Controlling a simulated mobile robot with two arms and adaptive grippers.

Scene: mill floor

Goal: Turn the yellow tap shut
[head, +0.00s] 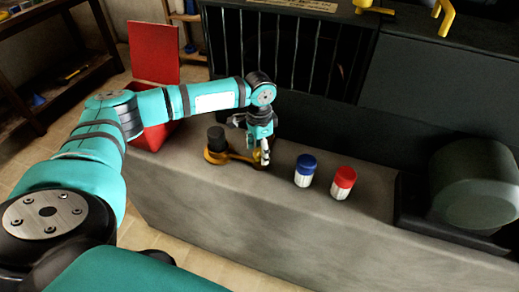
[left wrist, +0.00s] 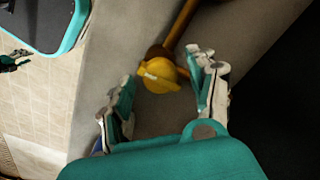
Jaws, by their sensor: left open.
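The yellow tap (head: 235,157) is on the grey stone bench, with a brass-coloured pipe and a black cylinder (head: 216,138) at its left end. In the left wrist view its round yellow knob (left wrist: 158,75) has a pale bar across the top, and the pipe runs up and to the right. My left gripper (head: 264,158) points down over the tap's right end and partly hides it. In the left wrist view the left gripper (left wrist: 163,95) is open, with a finger on either side of the knob and gaps between.
A jar with a blue lid (head: 305,168) and one with a red lid (head: 343,181) stand right of the tap. A red box (head: 150,136) is at the bench's left end. A large dark cylinder (head: 478,180) is at right. Dark bars rise behind the bench (head: 230,215).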

